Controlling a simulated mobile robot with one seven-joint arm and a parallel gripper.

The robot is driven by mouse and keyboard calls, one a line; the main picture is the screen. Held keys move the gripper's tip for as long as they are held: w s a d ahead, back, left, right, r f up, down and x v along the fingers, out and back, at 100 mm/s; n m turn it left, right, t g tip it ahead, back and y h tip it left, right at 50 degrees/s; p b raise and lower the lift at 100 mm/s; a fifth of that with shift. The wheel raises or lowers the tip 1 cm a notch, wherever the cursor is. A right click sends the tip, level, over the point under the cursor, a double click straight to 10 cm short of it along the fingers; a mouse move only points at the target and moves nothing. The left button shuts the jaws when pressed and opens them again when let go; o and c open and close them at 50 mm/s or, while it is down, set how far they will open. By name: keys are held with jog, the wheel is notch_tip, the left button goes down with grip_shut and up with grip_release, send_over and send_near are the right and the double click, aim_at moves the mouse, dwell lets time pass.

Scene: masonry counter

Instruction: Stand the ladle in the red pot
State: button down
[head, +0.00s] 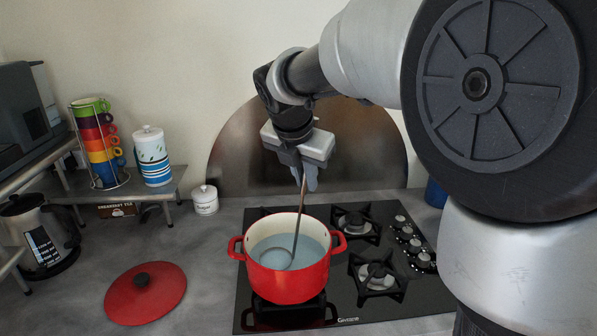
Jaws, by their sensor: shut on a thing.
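The red pot (290,284) stands on the front left burner of the black hob, with its lid off and a pale bluish inside. The ladle (299,215) is held steeply, leaning a little, with its handle top between my gripper's fingers. Its bowl (277,257) is inside the pot, low toward the front. I cannot tell whether the bowl touches the pot's bottom. My gripper (306,182) is above the pot's back right rim, pointing down, shut on the ladle's handle.
The red lid (145,292) lies on the grey counter left of the hob (352,309). A kettle (41,236), a small white jar (204,200), a rack of coloured mugs (98,145) and a striped canister (153,158) stand at left. A blue object (435,193) is at right.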

dwell(0.3)
jog(key=c, duration=1.7)
grip_release()
jog(key=shift+o, duration=0.2)
jog(key=shift+f, duration=0.1)
jog(key=p+v, duration=0.2)
jog(key=v, duration=1.5)
jog(key=s+d+f+m+p, duration=0.1)
jog(key=s+d+f+m, duration=0.2)
jog(key=s+m, duration=0.3)
jog(key=s+d+f+m+y+p, duration=0.1)
jog(key=s+d+f+m, duration=0.2)
jog(key=m, duration=1)
jog(key=s+d+f+m+y+p, duration=0.1)
jog(key=s+d+f+m, duration=0.2)
jog(key=s+f+m, duration=0.3)
jog(key=shift+s+d+m, duration=0.4)
jog(key=shift+s+m, duration=1.5)
jog(key=shift+s, duration=0.5)
